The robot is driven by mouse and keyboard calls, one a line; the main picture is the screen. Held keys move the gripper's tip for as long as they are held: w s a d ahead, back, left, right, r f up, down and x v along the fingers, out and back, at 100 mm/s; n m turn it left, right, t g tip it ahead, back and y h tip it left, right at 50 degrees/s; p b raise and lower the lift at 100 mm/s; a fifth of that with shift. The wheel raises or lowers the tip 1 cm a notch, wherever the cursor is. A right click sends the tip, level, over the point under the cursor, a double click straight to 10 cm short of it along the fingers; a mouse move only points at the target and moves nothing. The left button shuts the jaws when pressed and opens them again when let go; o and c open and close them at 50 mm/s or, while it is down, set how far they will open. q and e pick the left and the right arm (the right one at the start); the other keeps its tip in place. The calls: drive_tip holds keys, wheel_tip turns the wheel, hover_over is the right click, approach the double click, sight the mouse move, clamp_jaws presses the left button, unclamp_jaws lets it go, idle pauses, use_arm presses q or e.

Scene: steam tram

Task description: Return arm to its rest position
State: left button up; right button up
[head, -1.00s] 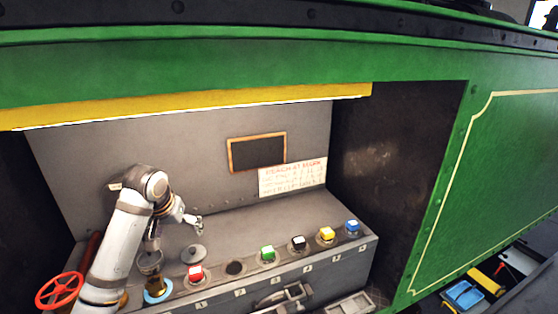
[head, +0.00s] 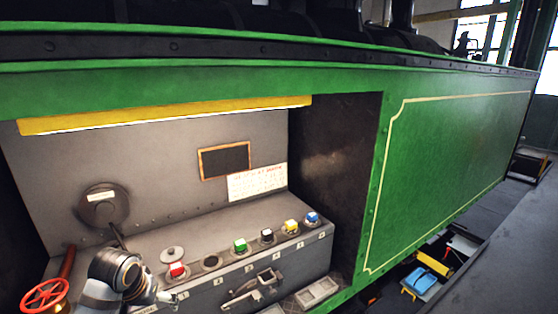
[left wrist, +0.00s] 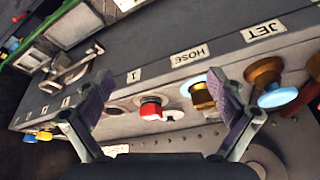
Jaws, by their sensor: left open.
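My left arm (head: 115,272) is low at the bottom left of the head view, in front of the bench. Its gripper (head: 172,296) is small there, below the red-topped knob and in front of the bench. In the left wrist view the gripper (left wrist: 162,100) is open, its two purple-grey fingers wide apart with nothing between them. The red knob (left wrist: 151,110) shows beyond the gap, apart from the fingers. My right gripper is not in view.
The grey bench (head: 290,258) carries red (head: 177,270), green (head: 240,245), black, yellow and blue knobs. A red handwheel (head: 45,296) stands at the left. A handle (head: 252,285) juts from the bench front. The green tram side (head: 450,160) extends right.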

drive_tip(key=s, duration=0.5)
use_arm(q)
drive_tip(key=s+d+f+m, duration=0.1)
drive_tip(key=s+d+f, duration=0.1)
drive_tip(key=s+f, duration=0.35)
drive_tip(key=s+d+f, duration=0.3)
drive_tip(key=s, duration=0.5)
drive_tip(key=s+d+f+m, duration=0.1)
drive_tip(key=s+d+f, duration=0.1)
drive_tip(key=s+f, duration=0.35)
drive_tip(key=s+a+f+g+b, duration=0.15)
drive_tip(key=f+b, duration=0.25)
drive_tip(key=f, duration=1.2)
drive_tip(key=s+a+f+b, duration=0.1)
drive_tip(key=s+f+b, duration=0.25)
drive_tip(key=f, duration=1.25)
drive_tip(key=s+f+g+b, duration=0.1)
drive_tip(key=s+f+b, duration=0.4)
drive_tip(key=s+f, duration=1.2)
wheel_tip(320, 180, down, 5)
drive_tip(key=shift+s+a+r, duration=0.1)
drive_tip(key=shift+s+a, duration=0.3)
drive_tip(key=shift+a, duration=0.05)
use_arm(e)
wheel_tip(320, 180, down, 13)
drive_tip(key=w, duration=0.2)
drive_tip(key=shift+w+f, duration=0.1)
